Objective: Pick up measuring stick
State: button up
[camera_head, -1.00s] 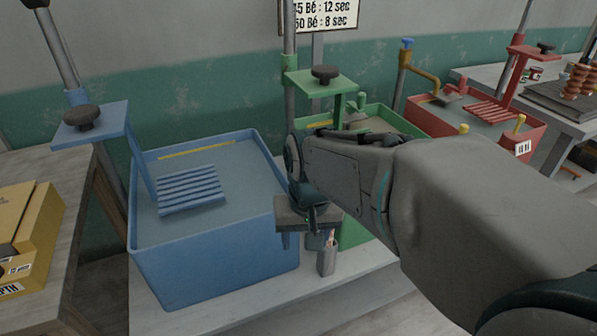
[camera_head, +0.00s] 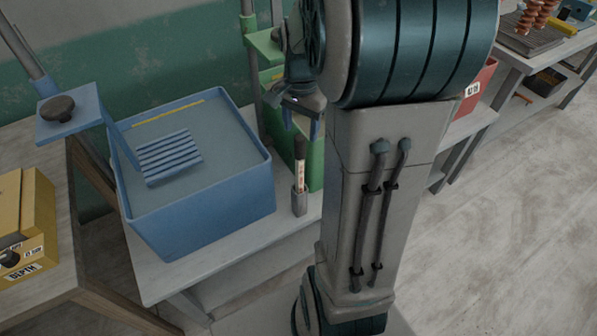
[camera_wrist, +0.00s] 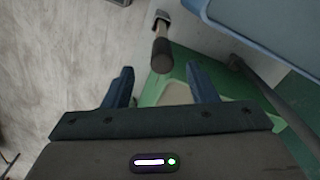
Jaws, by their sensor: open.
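The measuring stick (camera_head: 300,174) has a dark handle on top and a pale, red-marked shaft. It stands upright in a small grey holder (camera_head: 299,201) on the bench edge, right of the blue tub. In the wrist view the stick's dark handle (camera_wrist: 161,56) points towards me, just beyond the gap between the fingertips. My gripper (camera_head: 301,122) is open and empty, above the handle in the head view. Its two blue fingers also show in the wrist view (camera_wrist: 160,73). The handle looks apart from both fingers.
The blue tub (camera_head: 235,205) stands close left of the holder, and the green tub (camera_head: 313,160) is behind and right of it. A red tub (camera_head: 479,92) is partly hidden by my arm. A yellow box (camera_head: 38,215) sits on the left table.

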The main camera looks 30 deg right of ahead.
aim_at(300, 146)
jog(key=shift+w+f+p, duration=0.15)
jog(key=shift+f+p, duration=0.15)
jog(key=shift+f, duration=3.25)
grip_shut()
